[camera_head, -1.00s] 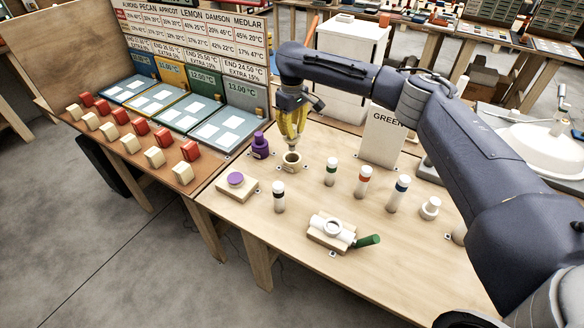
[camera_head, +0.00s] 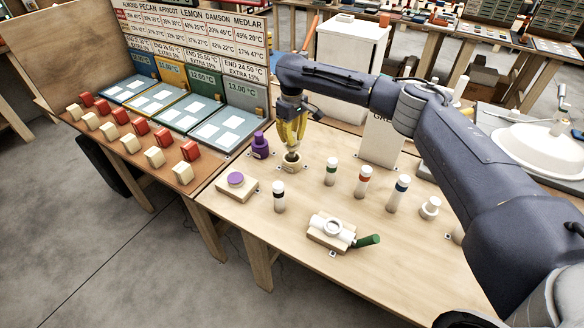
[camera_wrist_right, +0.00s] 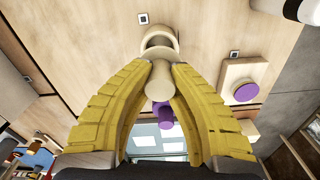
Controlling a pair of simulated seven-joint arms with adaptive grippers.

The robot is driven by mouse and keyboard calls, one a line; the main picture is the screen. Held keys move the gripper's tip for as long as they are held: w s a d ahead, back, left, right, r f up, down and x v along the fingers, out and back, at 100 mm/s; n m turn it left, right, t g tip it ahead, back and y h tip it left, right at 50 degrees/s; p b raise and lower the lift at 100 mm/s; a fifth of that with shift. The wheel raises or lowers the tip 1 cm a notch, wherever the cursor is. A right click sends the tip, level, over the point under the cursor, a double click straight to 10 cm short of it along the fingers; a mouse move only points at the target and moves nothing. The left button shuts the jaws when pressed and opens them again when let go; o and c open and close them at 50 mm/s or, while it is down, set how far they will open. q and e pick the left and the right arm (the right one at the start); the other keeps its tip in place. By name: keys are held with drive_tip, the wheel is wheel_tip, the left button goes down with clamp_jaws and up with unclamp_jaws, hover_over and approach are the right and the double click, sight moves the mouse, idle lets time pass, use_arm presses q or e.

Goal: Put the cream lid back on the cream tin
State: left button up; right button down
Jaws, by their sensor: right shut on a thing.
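My right gripper (camera_head: 291,150) is low over the cream tin (camera_head: 291,164), which stands upright on the wooden table. Its yellow fingers are shut on the cream lid (camera_wrist_right: 158,85), gripping its knob-like part. In the right wrist view the open cream tin (camera_wrist_right: 160,36) shows just beyond the fingertips, and the lid partly covers it. Its round mouth is still partly visible there. I cannot tell whether the lid touches the rim. My left gripper is not in view.
A purple tin (camera_head: 260,146) stands close to the left of the cream tin. A purple disc (camera_head: 235,180) sits on a wooden block. Several capped white cylinders stand to the right, one with a red band (camera_head: 363,180). A white pipe fitting (camera_head: 332,230) lies nearer the front edge.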

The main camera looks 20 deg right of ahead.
sight(292, 150)
drive_tip(key=shift+f, duration=2.85)
idle(3.4)
drive_tip(key=c, duration=1.3)
unclamp_jaws()
wheel_tip(292, 150, up, 12)
